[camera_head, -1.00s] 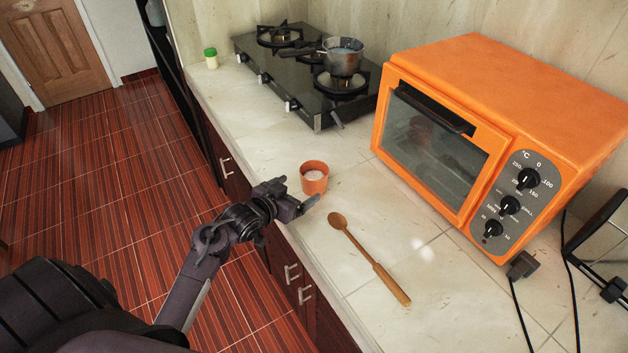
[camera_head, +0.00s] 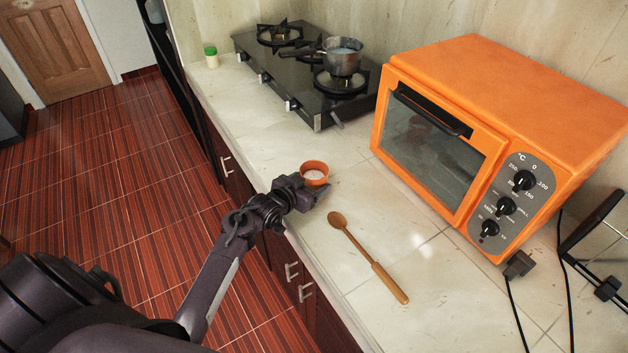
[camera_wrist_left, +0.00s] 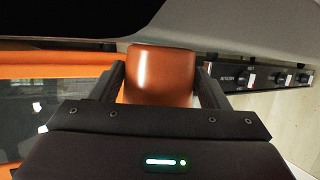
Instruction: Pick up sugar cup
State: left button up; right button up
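The sugar cup (camera_head: 315,168) is a small orange cup with white contents, upright on the counter near its front edge. My left gripper (camera_head: 312,187) is at the near side of the cup and hides its lower part in the head view. In the left wrist view, the cup (camera_wrist_left: 162,73) sits between the two dark fingers of my left gripper (camera_wrist_left: 160,85). My right gripper is not in view.
A wooden spoon (camera_head: 367,256) lies on the counter (camera_head: 440,290) to the right of the gripper. An orange oven (camera_head: 500,120) stands behind it. A gas stove (camera_head: 305,85) holds a metal pot (camera_head: 342,58). A green-lidded jar (camera_head: 211,58) stands at the far left.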

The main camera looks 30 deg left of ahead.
pick_arm(q)
jog(key=c, duration=0.7)
jog(key=shift+o, duration=0.2)
jog(key=shift+r, duration=0.1)
